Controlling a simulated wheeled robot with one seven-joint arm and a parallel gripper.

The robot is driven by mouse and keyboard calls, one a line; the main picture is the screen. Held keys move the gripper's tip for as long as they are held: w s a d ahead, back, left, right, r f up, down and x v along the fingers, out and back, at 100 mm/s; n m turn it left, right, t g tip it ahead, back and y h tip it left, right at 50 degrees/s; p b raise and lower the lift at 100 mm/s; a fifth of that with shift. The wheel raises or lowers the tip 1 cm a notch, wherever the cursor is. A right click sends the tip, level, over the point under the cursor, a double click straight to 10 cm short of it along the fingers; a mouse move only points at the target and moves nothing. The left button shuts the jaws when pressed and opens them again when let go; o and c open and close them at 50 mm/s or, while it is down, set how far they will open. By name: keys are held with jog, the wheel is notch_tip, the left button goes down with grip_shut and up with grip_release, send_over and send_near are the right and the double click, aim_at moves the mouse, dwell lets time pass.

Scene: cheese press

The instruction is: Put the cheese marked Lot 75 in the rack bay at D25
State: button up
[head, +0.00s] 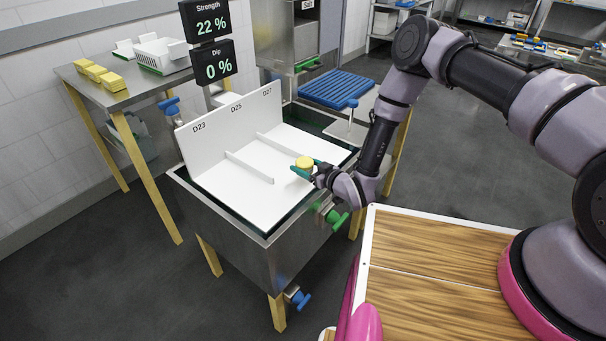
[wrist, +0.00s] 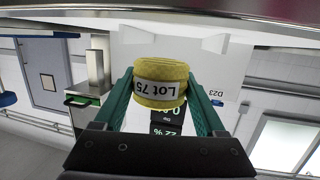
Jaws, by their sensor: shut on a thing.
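The round yellow cheese (head: 305,162) carries a white label that reads "Lot 75" in the wrist view (wrist: 158,82). My gripper (head: 303,169) is shut on it, with one green finger on each side. The white rack (head: 235,191) has a back panel marked D23, D25 and D27 from left to right. Two low dividers split its floor, and the D25 bay (head: 262,155) between them looks empty. The cheese is at the front of the rack, by the front end of the divider between D25 and D27. Its height above the rack floor is hard to tell.
The rack sits in a steel tank (head: 238,250) with raised rims. Displays (head: 212,62) reading Strength 22 % and Dip 0 % stand behind it. A side table (head: 140,88) at left holds yellow blocks and a white basket (head: 160,53). A blue slatted rack (head: 337,89) lies behind right.

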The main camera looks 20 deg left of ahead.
jog(key=shift+f, duration=1.85)
jog(key=shift+f, duration=0.2)
jog(key=o, duration=1.4)
jog(key=shift+r, duration=0.1)
